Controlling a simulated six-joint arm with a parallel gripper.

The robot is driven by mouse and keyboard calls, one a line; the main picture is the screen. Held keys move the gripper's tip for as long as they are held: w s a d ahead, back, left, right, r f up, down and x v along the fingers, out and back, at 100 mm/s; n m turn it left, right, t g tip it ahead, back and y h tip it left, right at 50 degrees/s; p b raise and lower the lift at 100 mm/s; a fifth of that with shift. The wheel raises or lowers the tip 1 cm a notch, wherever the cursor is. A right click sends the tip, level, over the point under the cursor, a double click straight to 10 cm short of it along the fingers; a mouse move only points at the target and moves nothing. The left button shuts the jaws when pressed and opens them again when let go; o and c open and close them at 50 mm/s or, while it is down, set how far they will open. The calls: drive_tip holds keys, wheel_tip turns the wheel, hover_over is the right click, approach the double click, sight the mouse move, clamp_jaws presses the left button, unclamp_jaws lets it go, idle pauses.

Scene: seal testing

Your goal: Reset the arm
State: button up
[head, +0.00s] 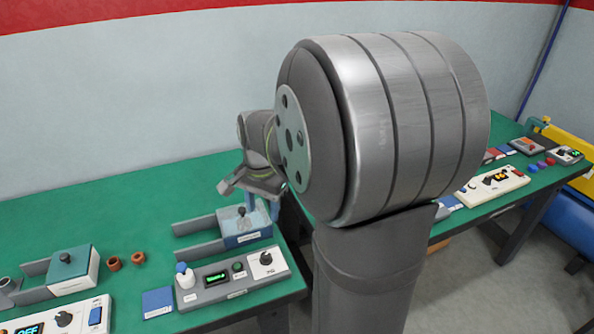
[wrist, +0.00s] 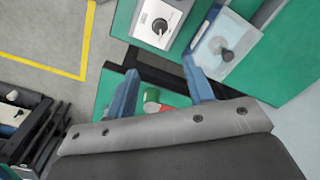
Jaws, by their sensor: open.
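My arm's thick grey link fills the middle of the head view, and my gripper (head: 262,205) hangs beyond it, above the green bench (head: 180,179). In the wrist view my gripper (wrist: 160,68) has its two blue fingers spread apart. Nothing is held between them. A small green-and-red item (wrist: 152,98) shows in the gap, lower down and apart from the fingers. A clear-lidded box with a dark knob (head: 243,224) stands on the bench below my gripper. It also shows right of the fingers in the wrist view (wrist: 224,45).
A control panel with a dial (head: 232,279) sits at the bench's front edge; its dial end shows in the wrist view (wrist: 158,24). A white box with a green top (head: 73,270) and two copper rings (head: 126,261) are at left. Another bench with devices (head: 492,187) stands right.

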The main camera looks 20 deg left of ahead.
sight(266, 255)
drive_tip(key=f, duration=1.7)
drive_tip(key=shift+a+f, duration=0.25)
drive_tip(key=shift+a, duration=0.05)
drive_tip(key=shift+r, duration=0.1)
